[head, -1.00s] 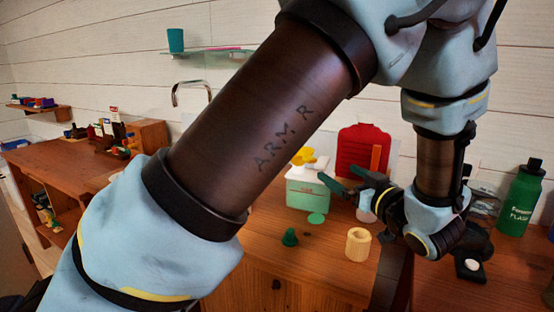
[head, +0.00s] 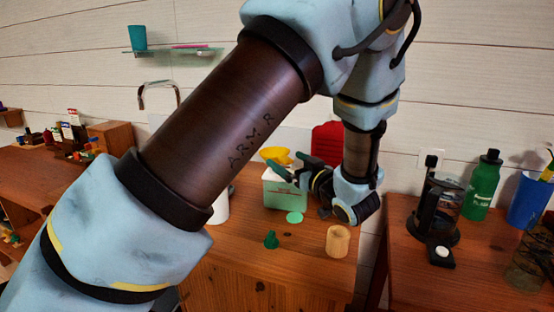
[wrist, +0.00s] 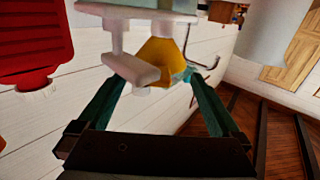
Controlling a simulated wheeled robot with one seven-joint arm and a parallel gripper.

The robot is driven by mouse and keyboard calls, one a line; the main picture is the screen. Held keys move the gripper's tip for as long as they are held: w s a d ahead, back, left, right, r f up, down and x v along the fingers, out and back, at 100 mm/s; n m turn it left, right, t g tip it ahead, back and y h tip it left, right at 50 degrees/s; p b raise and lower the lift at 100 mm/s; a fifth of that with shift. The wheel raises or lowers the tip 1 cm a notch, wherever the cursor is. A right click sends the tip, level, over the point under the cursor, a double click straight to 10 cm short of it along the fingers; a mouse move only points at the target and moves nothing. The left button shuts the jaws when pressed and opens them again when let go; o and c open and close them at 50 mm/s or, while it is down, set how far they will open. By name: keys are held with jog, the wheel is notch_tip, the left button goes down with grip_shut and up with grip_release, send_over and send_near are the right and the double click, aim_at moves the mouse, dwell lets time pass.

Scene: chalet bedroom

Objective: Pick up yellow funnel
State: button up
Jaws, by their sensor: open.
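The yellow funnel (head: 276,153) sits on top of a pale green and white box (head: 284,192) on the wooden desk. My gripper (head: 283,160) has green fingers and is at the funnel's height, close to it and partly overlapping it in the head view. In the wrist view the funnel (wrist: 162,62) shows between the two spread fingers of my gripper (wrist: 156,78), near their tips. A pale knobbed part (wrist: 130,68) hides some of the funnel there. The fingers look open, and I cannot tell whether they touch the funnel.
A small green piece (head: 271,240), a flat green disc (head: 294,217) and a tan wooden cup (head: 338,241) stand in front of the box. A red case (head: 327,140) is behind my wrist. A black press (head: 437,208) and green flask (head: 482,185) stand right.

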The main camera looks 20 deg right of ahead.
jog(key=shift+w+a, duration=0.15)
jog(key=shift+w, duration=1.05)
jog(key=shift+c, duration=0.2)
jog(key=c, duration=1.2)
